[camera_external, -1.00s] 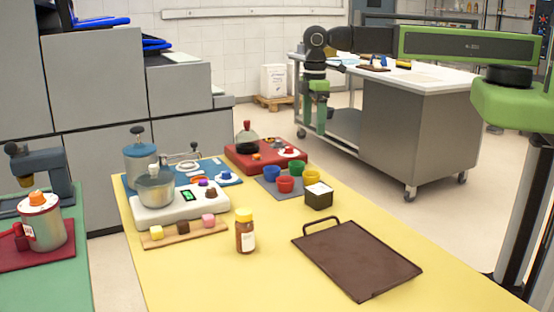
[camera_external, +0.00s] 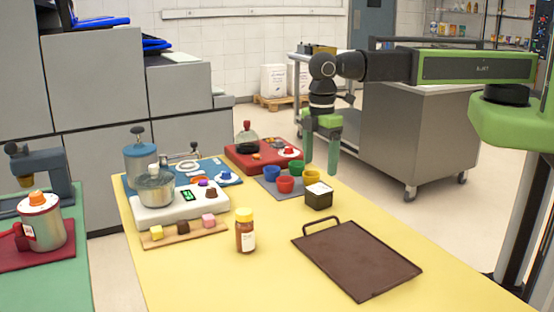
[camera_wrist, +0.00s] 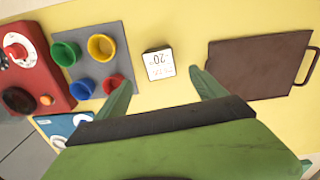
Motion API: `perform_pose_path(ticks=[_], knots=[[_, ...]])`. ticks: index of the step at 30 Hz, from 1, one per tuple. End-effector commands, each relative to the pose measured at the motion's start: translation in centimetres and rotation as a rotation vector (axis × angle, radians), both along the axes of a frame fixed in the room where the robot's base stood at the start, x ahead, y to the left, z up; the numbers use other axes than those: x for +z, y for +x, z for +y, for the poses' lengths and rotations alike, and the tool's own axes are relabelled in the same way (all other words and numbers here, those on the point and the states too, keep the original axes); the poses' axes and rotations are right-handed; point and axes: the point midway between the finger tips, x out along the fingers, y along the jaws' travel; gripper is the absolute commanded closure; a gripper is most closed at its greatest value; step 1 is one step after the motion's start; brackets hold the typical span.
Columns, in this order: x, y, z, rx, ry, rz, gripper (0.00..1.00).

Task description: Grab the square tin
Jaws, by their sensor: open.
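The square tin (camera_external: 319,196) is a small dark box with a pale labelled top. It stands on the yellow table, between the coloured cups and the brown tray. In the wrist view the tin (camera_wrist: 159,65) shows its white top with printing, ahead of and between my two green fingers. My gripper (camera_external: 321,172) is open and points down above the table, over the tin's area. It also shows in the wrist view (camera_wrist: 163,84), with nothing between its fingers. The fingertips are apart from the tin.
Red, blue, green and yellow cups (camera_external: 285,184) stand on a grey mat left of the tin. A brown tray (camera_external: 357,258) with a handle lies to the right. A yellow-capped bottle (camera_external: 245,232) stands in front. A red station (camera_external: 240,163) is behind.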

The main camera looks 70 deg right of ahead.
Motion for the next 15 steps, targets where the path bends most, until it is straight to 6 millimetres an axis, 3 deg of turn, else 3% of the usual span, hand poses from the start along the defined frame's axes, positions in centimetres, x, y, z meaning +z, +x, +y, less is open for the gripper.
perform_pose_path(ticks=[1,4,11,15], knots=[[-2.1,0.0,0.0,0.000,0.000,0.000,0.20],[-3.8,0.0,0.0,0.000,0.000,0.000,0.20],[-4.1,0.0,0.0,0.000,0.000,0.000,0.20],[-5.5,-0.1,-0.1,0.000,0.000,0.000,0.20]])
